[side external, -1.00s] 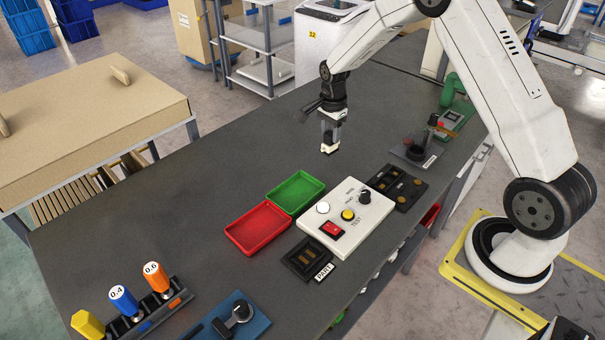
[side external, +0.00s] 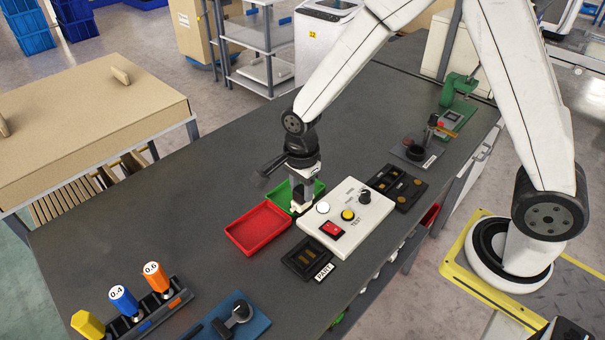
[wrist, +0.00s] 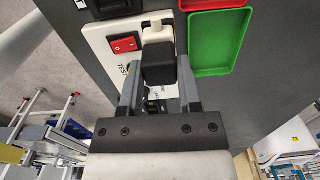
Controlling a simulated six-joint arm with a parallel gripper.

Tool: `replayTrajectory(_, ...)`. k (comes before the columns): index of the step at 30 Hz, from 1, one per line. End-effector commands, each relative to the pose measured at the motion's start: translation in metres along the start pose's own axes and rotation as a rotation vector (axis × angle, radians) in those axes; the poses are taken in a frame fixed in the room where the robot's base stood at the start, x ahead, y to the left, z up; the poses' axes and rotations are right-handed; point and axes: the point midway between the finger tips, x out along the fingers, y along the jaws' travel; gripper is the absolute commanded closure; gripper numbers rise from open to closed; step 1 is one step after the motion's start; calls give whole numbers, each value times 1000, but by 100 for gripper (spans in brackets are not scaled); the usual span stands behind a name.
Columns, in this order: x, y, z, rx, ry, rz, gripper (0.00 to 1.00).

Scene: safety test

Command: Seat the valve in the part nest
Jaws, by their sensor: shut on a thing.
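My gripper (side external: 302,193) is shut on the valve, a black block with a white end (side external: 299,209). The valve (wrist: 158,62) also shows between the fingers of my gripper (wrist: 159,75) in the wrist view, its white end pointing up the picture. In the side view it hangs by the right edge of the green tray, next to the test panel; its exact height is unclear. The part nest (side external: 297,258), a dark block with slots and a PART label, lies at the panel's near left corner, apart from the valve. A dark corner of it (wrist: 108,8) shows in the wrist view.
A red tray (side external: 231,236) and a green tray (side external: 317,187) lie left of the white test panel (side external: 372,222), which has a knob, buttons and a red switch. A dark fixture (side external: 412,180) lies beyond it. The bench (side external: 180,205) is clear to the left.

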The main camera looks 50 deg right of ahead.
Motion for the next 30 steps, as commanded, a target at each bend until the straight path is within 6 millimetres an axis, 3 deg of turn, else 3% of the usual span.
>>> replayTrajectory(1, -2, 12, 12, -10, 0, -1, 100)
replayTrajectory(6, -3, 43, 36, -18, 0, 0, 100)
replayTrajectory(12, -4, 63, 48, -20, 0, -1, 100)
replayTrajectory(30, 5, 66, 50, -19, 0, 0, 100)
